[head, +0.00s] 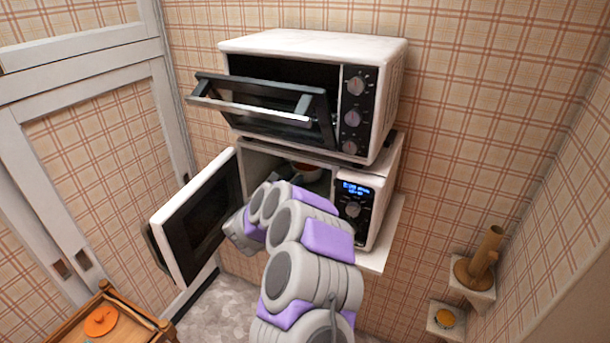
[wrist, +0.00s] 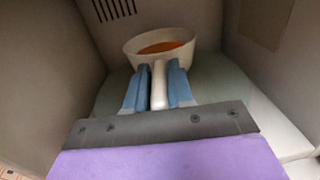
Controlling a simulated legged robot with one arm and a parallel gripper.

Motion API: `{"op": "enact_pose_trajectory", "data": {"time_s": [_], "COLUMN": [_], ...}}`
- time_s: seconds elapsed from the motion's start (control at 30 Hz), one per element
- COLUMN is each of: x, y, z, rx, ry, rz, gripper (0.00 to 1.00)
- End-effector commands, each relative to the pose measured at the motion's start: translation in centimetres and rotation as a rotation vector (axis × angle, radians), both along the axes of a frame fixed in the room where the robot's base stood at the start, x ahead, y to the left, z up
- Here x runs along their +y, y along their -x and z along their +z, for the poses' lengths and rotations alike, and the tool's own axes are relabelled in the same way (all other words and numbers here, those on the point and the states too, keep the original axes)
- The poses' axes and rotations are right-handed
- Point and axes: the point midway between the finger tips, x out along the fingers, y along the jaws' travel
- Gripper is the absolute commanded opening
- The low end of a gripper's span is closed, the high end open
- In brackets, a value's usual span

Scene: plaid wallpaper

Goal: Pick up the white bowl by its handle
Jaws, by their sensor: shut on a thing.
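The white bowl (wrist: 133,44) with orange contents is inside the open lower microwave (head: 380,205). Its white handle (wrist: 158,88) points toward me in the wrist view. My gripper (wrist: 158,72) has its two blue fingers on either side of the handle, shut on it. In the head view only a small part of the bowl (head: 305,167) shows in the microwave opening, and my arm hides the gripper's fingertips. The bowl looks upright. I cannot tell whether its base touches the microwave floor.
The microwave door (head: 195,220) stands open to the left of my arm. Above is a toaster oven (head: 310,45) with its door (head: 260,105) tilted open. A wooden cart (head: 110,320) is at lower left; small wall shelves (head: 472,290) are at right.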

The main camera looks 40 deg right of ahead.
Motion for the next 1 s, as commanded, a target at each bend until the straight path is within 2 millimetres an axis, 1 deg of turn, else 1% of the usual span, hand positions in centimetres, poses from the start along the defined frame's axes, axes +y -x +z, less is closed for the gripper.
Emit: {"op": "enact_pose_trajectory", "data": {"time_s": [0.47,0.67,0.9,1.0], "x": [0.0,0.0,0.0,0.8], "y": [0.0,0.0,0.0,0.8], "z": [0.4,1.5,3.9,3.8], "rx": [-0.001,-0.002,-0.007,-0.001], "ry": [0.001,0.000,0.002,0.000], "rz": [0.001,-0.001,0.001,-0.001], "gripper": [0.00,0.00,0.00,0.00]}}
